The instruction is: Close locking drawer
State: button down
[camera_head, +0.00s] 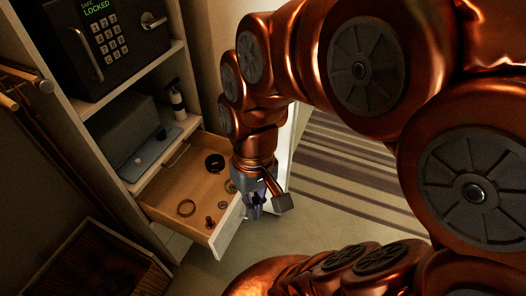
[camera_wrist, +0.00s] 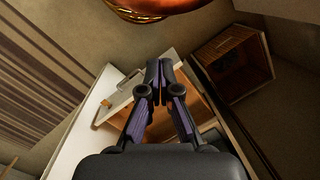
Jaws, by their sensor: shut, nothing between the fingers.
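The drawer (camera_head: 162,198) is pulled out of the shelf unit in the head view. Its wooden inside holds a ring-shaped item (camera_head: 186,208), a round black item (camera_head: 215,163) and a few small things. Its pale front panel (camera_head: 228,228) faces right and down. My gripper (camera_head: 256,208) is at the outer side of the front panel, close to it; I cannot tell if they touch. In the wrist view my gripper (camera_wrist: 158,80) has its fingertips together over the drawer area, with nothing seen between them. The fingers hide part of the drawer.
A safe (camera_head: 105,38) with a keypad reading "LOCKED" sits on the upper shelf. Below it are a grey box (camera_head: 130,132), a blue tray and a bottle (camera_head: 177,101). A wooden crate (camera_head: 88,265) stands on the floor at left. A striped rug (camera_head: 345,165) lies beyond my arm.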

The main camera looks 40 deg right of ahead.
jog(key=w+d+f+m+t+y+b, duration=0.2)
jog(key=w+d+f+m+b, duration=0.1)
jog(key=w+d+f+b, duration=0.55)
jog(key=w+d+f+m+t+y+b, duration=0.25)
jog(key=w+d+f+b, duration=0.35)
jog(key=w, duration=0.5)
jog(key=w+d+f+m+t+b, duration=0.1)
jog(key=d+f+m+t+b, duration=0.3)
jog(key=d, duration=0.7)
jog(key=w+d+f+m+t+b, duration=0.1)
jog(key=d+f+m+b, duration=0.1)
jog(key=d+f+b, duration=0.65)
jog(key=w+a+f, duration=0.1)
jog(key=w+a, duration=0.1)
jog(key=w, duration=0.3)
jog(key=w+a+f+b, duration=0.1)
jog(key=w, duration=0.4)
jog(key=shift+a+f+h, duration=0.4)
jog(key=shift+h, duration=0.05)
jog(key=shift+n, duration=0.25)
